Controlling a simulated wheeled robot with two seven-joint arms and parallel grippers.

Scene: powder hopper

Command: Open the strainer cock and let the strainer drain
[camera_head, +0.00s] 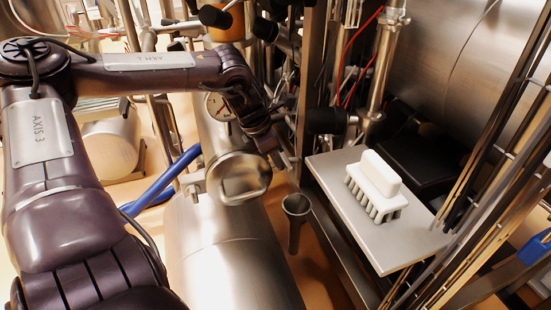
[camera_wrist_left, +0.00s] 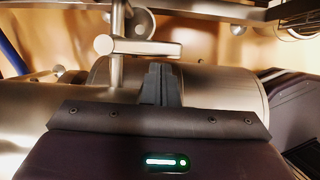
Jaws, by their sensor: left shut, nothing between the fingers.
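My left gripper (camera_head: 284,160) reaches in from the left, with its fingers closed and empty beside the round steel end (camera_head: 238,178) of a fitting. In the left wrist view, its dark fingers (camera_wrist_left: 160,84) are together, just below a steel bar handle (camera_wrist_left: 147,47) on an upright stem. This bar may be the strainer cock, but I cannot be sure; the fingers look close to it, and contact cannot be told. A dark funnel (camera_head: 296,207) stands open-topped below and right of the gripper. I see no liquid flowing. My right gripper is out of view.
A steel shelf (camera_head: 413,244) holding a white brush (camera_head: 376,187) lies to the right. A large steel vessel (camera_head: 237,272) fills the lower middle. A pressure gauge (camera_head: 217,106) and a blue hose (camera_head: 163,182) are near my arm. Pipes crowd the back.

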